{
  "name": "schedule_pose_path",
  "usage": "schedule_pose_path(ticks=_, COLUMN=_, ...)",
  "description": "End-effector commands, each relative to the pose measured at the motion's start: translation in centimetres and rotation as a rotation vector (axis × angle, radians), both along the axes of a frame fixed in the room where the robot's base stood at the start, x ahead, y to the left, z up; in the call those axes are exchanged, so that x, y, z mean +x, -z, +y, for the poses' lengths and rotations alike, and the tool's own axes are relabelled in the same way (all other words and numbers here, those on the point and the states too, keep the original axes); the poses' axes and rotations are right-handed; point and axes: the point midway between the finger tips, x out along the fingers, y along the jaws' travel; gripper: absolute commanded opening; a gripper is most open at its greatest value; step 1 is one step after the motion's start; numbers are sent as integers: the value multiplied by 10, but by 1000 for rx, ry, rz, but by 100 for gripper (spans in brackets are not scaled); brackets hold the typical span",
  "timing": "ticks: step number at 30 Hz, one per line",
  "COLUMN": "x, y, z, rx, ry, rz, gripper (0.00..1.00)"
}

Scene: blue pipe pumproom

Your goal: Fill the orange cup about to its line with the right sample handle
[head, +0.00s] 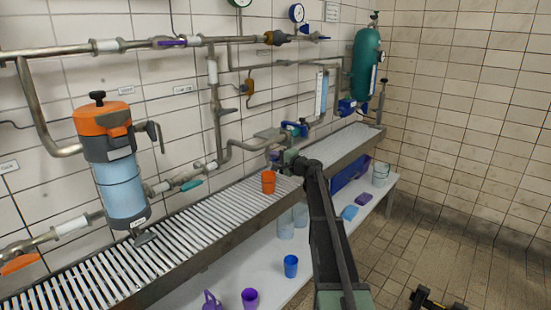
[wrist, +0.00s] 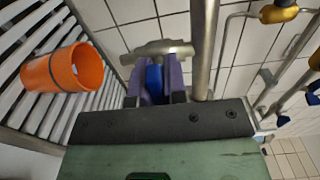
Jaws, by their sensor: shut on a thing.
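The orange cup (head: 268,182) stands upright on the slatted rack (head: 205,218) in the head view, below the pipework near my gripper. In the wrist view the cup (wrist: 52,72) shows at the left with a dark line around its wall; I see no liquid in it and no stream. My gripper (head: 287,158) is beside the pipe, above and to the right of the cup. In the wrist view my gripper (wrist: 157,72) is shut on a blue handle (wrist: 154,82) below a metal T-shaped fitting (wrist: 157,50). Most of the handle is hidden between the jaws.
An orange-topped tank (head: 118,185) hangs at the left and a green tank (head: 366,65) at the far right. Blue (head: 291,266) and purple (head: 250,298) cups stand on the lower shelf. Pipes and valves line the wall behind the rack. The rack left of the cup is clear.

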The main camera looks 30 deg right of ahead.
Motion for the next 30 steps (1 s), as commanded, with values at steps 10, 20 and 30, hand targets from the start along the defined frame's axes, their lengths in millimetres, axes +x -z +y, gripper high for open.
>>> schedule_pose_path(ticks=10, x=0, y=0, z=0, rx=15, ry=0, rz=6, gripper=0)
schedule_pose_path(ticks=20, x=0, y=0, z=0, rx=13, ry=0, rz=6, gripper=37)
schedule_pose_path(ticks=30, x=-16, y=0, z=-6, rx=12, ry=2, rz=5, gripper=37)
